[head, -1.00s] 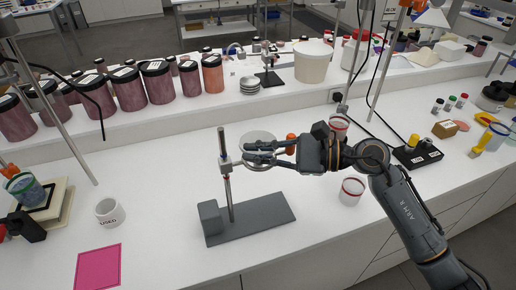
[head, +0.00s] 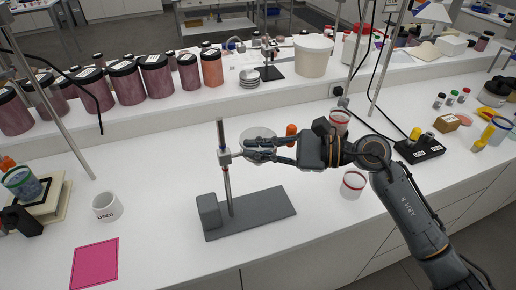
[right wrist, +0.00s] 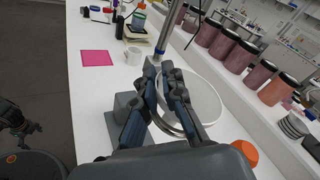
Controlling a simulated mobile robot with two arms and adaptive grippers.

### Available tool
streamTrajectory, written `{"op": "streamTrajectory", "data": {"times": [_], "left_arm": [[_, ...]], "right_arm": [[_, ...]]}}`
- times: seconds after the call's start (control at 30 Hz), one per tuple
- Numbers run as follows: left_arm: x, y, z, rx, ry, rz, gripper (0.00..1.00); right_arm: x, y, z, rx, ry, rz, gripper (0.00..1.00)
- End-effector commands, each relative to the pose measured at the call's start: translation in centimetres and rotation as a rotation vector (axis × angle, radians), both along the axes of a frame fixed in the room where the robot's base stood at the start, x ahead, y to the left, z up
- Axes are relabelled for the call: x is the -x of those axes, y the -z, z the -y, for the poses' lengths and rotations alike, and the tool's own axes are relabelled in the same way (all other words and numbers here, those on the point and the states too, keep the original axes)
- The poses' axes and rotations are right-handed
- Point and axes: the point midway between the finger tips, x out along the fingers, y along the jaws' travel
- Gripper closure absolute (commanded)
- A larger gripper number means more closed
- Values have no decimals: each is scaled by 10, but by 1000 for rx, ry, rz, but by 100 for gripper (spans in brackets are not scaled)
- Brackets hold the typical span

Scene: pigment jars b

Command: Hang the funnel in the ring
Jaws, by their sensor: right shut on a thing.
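A clear, pale funnel with a wide round rim (head: 259,133) is at my right gripper (head: 248,150). The rim shows as a pale disc in the right wrist view (right wrist: 205,97). My right gripper's fingers (right wrist: 161,80) are shut on the funnel at its near side, hiding part of it. The grey stand (head: 262,213) has an upright rod with a clamp (head: 224,157) just left of the fingertips. A curved metal band, likely the ring (right wrist: 168,127), shows under the fingers. I cannot tell whether the funnel sits inside it.
A white mug (head: 106,207) and a pink sheet (head: 95,263) lie left of the stand. A red-rimmed jar (head: 352,185) stands near my right arm, and an orange object (head: 291,130) is behind the gripper. Large pigment jars (head: 157,76) line the raised shelf.

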Motion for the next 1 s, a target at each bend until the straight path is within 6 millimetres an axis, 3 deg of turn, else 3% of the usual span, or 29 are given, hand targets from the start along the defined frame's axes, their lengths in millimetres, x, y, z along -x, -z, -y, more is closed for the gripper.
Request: {"op": "streamTrajectory", "data": {"times": [0.03, 0.1, 0.17, 0.53, 0.77, 0.8, 1.0], "left_arm": [[0, 0, -1, -1, 0, 0, 17], [0, -1, -1, -1, 0, 0, 17], [0, -1, -2, -2, 0, 0, 17], [0, -4, -3, -3, -1, 1, 17], [0, -29, -3, -3, -1, 1, 17], [0, -12, -3, -3, -1, 2, 17], [0, 10, -3, -4, -1, 1, 17]], "right_arm": [[0, -1, 0, 0, 0, 0, 100], [0, -1, 0, 0, 0, 0, 80], [0, -1, 0, 0, 0, 0, 69], [0, -3, 0, 0, 0, 0, 69], [0, -20, 0, -1, 0, -3, 69], [1, -9, 11, 4, 4, 0, 69], [10, -12, 54, 5, 4, 2, 69]]}}
